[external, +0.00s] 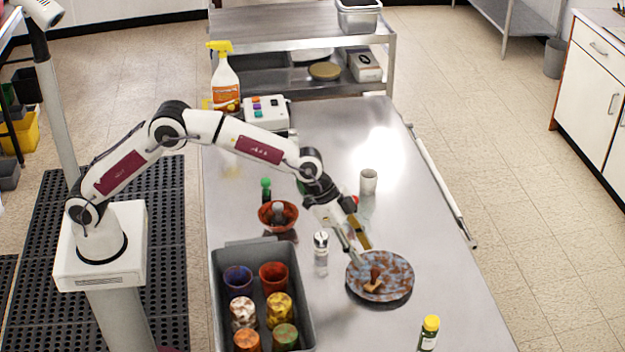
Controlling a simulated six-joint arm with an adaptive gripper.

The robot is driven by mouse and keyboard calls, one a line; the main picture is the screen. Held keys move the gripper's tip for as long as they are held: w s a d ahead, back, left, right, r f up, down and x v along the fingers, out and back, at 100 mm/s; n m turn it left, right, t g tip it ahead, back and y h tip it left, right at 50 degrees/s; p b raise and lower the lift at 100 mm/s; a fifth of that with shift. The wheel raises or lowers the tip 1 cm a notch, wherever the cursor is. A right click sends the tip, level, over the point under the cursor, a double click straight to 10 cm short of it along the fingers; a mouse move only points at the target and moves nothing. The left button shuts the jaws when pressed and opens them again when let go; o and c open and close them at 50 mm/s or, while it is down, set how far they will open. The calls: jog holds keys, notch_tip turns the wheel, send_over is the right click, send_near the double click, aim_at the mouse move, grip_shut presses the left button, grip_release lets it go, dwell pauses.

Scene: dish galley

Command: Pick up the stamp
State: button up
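A small brown wooden piece with an upright handle, which looks like the stamp (374,279), sits on a blue-and-brown mottled plate (398,291) on the steel table. My gripper (359,249) points down just above the plate's far edge, behind and slightly left of the stamp. Its two fingers look apart, with nothing clearly seen between them. The stamp's underside is hidden from this view.
A grey bin (304,300) with several coloured cups stands left of the plate. A clear shaker (320,252), a red bowl (291,217) with a grey item, a pale cup (368,181) and a yellow-capped bottle (429,331) stand nearby.

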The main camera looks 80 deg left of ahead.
aim_at(374, 278)
jog(key=shift+x, duration=0.9)
jog(key=shift+d+x, duration=0.2)
jog(key=shift+x, duration=0.6)
jog(key=shift+d+x, duration=0.15)
jog(key=shift+x, duration=1.55)
grip_shut()
